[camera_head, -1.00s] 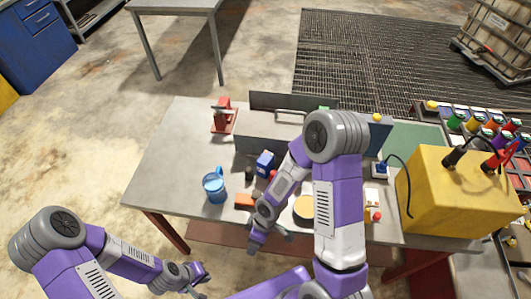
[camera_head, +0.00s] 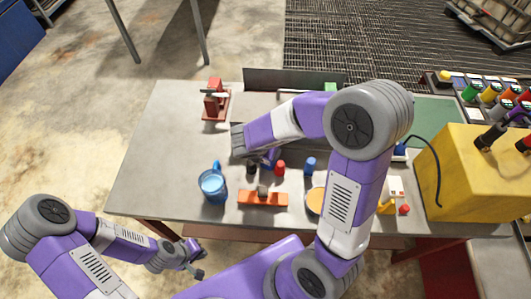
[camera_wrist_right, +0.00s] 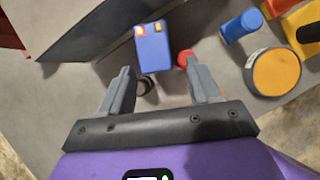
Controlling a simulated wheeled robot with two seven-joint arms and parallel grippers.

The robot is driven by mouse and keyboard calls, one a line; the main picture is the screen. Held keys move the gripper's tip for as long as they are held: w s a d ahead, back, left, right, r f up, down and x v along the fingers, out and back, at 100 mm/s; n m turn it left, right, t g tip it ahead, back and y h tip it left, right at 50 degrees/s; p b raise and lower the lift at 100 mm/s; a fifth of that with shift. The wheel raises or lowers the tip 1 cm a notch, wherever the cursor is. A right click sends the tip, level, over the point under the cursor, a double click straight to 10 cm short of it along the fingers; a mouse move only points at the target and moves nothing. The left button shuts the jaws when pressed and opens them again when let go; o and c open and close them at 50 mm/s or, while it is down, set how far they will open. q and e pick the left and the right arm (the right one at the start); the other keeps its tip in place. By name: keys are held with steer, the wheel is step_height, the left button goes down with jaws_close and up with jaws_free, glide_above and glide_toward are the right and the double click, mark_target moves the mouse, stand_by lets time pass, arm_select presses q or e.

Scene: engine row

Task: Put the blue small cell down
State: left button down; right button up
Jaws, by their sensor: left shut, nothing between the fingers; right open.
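A blue box with a red and a yellow terminal, which looks like the small cell, rests on the grey table, just beyond my right fingertips in the right wrist view (camera_wrist_right: 152,48). In the head view the box (camera_head: 268,161) is mostly hidden by my right gripper (camera_head: 258,156). In the wrist view my right gripper (camera_wrist_right: 163,88) is open, and nothing is between its fingers. My left gripper (camera_head: 197,266) is shut and empty, in front of the table's near edge.
The grey table (camera_head: 150,150) also bears a blue mug (camera_head: 212,186), an orange block (camera_head: 262,198), a red cylinder (camera_head: 280,168), a black cylinder (camera_head: 251,167) and a red vise-like tool (camera_head: 215,100). A yellow box (camera_head: 470,170) with cables stands at right. The table's left side is clear.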

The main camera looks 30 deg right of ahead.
steer(key=shift+w+f+b, duration=0.45)
steer(key=shift+w+f, duration=0.35)
steer(key=shift+f, duration=0.35)
steer(key=shift+w+d+f, duration=0.1)
steer(key=shift+d+f, duration=0.1)
steer(key=shift+f, duration=0.15)
steer(key=shift+d+f, duration=0.15)
steer(key=shift+f, duration=0.15)
steer(key=b+x, duration=0.2)
steer(key=x, duration=0.3)
steer(key=shift+d+f, duration=0.2)
steer(key=shift+f, duration=0.05)
arm_select(q)
steer(key=f, duration=0.2)
steer(key=w+f, duration=0.1)
steer(key=f, duration=0.1)
steer(key=shift+w, duration=0.1)
arm_select(e)
steer(key=shift+w+r, duration=0.1)
jaws_close()
